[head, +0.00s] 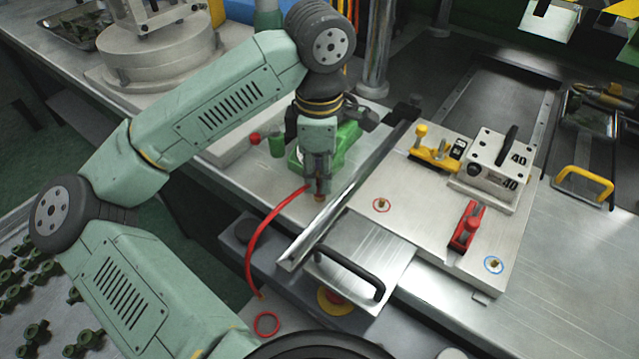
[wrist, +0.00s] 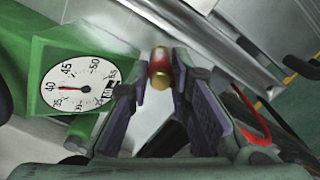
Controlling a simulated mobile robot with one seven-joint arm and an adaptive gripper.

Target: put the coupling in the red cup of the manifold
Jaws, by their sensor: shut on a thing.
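My gripper (head: 319,183) points down, over the light plate left of the long metal bar. In the wrist view its two fingers (wrist: 160,82) are shut on a small brass and red piece, apparently the coupling (wrist: 159,68). Its brass tip (head: 319,197) shows below the fingers in the head view. A red hose (head: 252,243) curves down from near the fingertips. A green gauge body (head: 345,140), perhaps the manifold, stands just behind my gripper; its dial (wrist: 72,87) shows in the wrist view. A small red cylinder (head: 254,138) stands beside a green one (head: 277,146), possibly cups.
Right of the metal bar (head: 340,200) lies a plate (head: 420,230) with a red-ringed fitting (head: 381,205), a blue-ringed fitting (head: 494,264), a red clamp (head: 467,227), a yellow clamp (head: 433,153) and a block marked 40 (head: 495,170). A red ring (head: 266,323) is at the front.

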